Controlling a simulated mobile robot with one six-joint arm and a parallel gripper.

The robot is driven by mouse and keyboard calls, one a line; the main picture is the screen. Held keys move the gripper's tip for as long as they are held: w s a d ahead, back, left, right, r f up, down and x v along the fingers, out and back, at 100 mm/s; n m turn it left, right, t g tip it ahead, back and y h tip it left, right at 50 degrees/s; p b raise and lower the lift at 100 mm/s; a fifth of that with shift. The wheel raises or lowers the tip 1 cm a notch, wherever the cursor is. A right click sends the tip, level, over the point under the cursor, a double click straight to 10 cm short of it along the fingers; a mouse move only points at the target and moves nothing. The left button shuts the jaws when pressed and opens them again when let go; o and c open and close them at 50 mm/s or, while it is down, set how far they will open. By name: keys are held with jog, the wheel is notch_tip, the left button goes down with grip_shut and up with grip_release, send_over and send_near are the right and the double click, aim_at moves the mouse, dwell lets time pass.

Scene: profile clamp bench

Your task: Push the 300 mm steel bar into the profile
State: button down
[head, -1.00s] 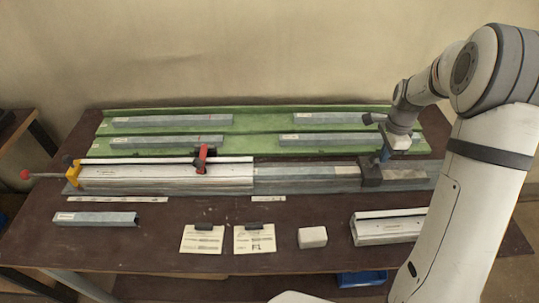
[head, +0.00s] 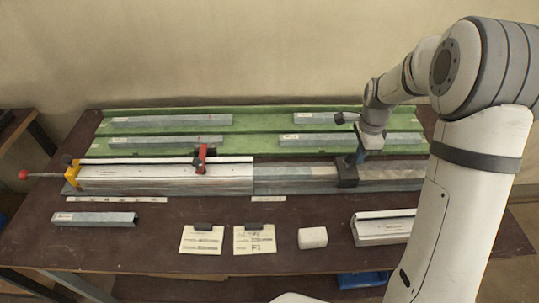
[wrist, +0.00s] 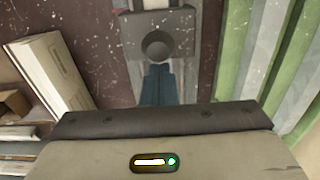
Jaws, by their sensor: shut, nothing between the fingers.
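The white profile (head: 165,176) lies in the clamp fixture at left centre. The grey steel bar (head: 290,174) lies in line with it, its left part hidden inside the profile and a length still showing on the right. A dark block (head: 348,173) stands at the bar's right end; in the wrist view it shows a round dark recess or knob (wrist: 158,46). My gripper (head: 361,156) is shut and empty, its blue fingers (wrist: 158,85) pointing down at the block's right side. They look to be against it, but contact is not clear.
Green racks (head: 255,126) with several bars lie behind. A yellow end stop (head: 73,173) and red clamp (head: 201,158) hold the profile side. In front lie a loose grey bar (head: 95,219), cards (head: 201,240), a white block (head: 312,238) and a short profile (head: 385,227).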

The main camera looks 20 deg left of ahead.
jog(key=shift+s+a, duration=1.1)
jog(key=shift+a, duration=2.3)
jog(key=shift+s+a, duration=1.05)
jog(key=shift+a, duration=2.3)
jog(key=shift+s+a, duration=1.1)
jog(key=shift+a, duration=2.3)
jog(key=shift+s+a, duration=0.2)
jog(key=shift+a, duration=0.3)
jog(key=shift+d, duration=0.15)
jog(key=shift+w+d, duration=0.25)
jog(key=shift+d, duration=0.35)
notch_tip(320, 180, up, 7)
jog(key=p, duration=0.4)
